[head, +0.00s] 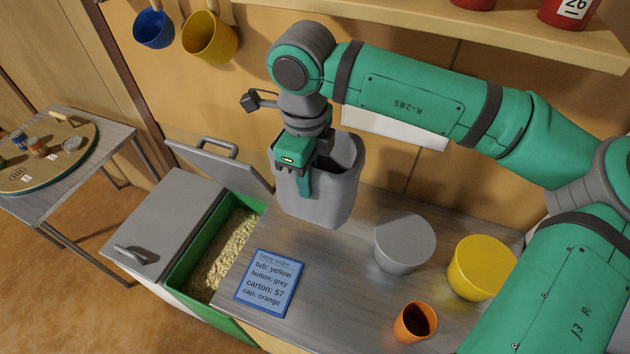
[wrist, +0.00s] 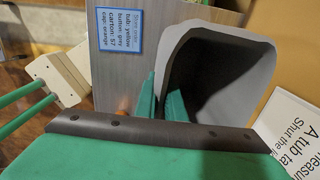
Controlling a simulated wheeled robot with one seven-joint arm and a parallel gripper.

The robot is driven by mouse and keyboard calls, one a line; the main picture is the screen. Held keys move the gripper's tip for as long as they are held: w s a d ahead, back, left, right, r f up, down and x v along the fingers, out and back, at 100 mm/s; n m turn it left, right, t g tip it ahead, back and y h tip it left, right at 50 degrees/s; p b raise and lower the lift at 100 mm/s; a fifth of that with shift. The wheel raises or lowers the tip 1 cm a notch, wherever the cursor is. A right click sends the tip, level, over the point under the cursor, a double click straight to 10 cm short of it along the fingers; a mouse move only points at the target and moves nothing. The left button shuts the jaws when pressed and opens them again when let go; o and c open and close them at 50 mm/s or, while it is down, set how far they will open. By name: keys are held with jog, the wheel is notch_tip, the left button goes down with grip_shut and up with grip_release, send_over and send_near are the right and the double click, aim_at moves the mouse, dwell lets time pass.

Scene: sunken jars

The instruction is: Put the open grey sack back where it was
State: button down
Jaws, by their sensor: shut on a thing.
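The open grey sack (head: 322,196) hangs upright in my gripper (head: 303,188), over the back left part of the counter. My gripper is shut on the sack's near wall, at the rim. In the wrist view the sack (wrist: 238,52) shows its wide open mouth and dark inside. The gripper's green fingers (wrist: 160,102) pinch its rim there. The sack's base appears close to the counter top, but I cannot tell whether it touches.
On the counter (head: 345,290) are a grey tub (head: 404,244), a yellow tub (head: 480,268), an orange cup (head: 415,322) and a blue order card (head: 270,282). At left, a green bin (head: 185,270) holds pale grains, its grey lid (head: 220,165) raised. A shelf (head: 440,22) runs above.

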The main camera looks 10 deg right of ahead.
jog(key=w+d+f, duration=0.1)
jog(key=w+f, duration=0.1)
jog(key=w+d+f, duration=0.1)
jog(key=w+f, duration=0.1)
jog(key=w, duration=0.1)
jog(key=w+f, duration=0.2)
jog(key=shift+w+d+f, duration=0.2)
jog(key=shift+d, duration=0.2)
jog(key=shift+w+d+f, duration=0.2)
jog(key=shift+w+f, duration=0.3)
jog(key=shift+f, duration=1.75)
jog(key=c, duration=1.8)
grip_release()
jog(key=shift+f, duration=0.15)
jog(key=shift+c, duration=0.2)
notch_tip(320, 180, up, 8)
jog(key=shift+f, duration=0.1)
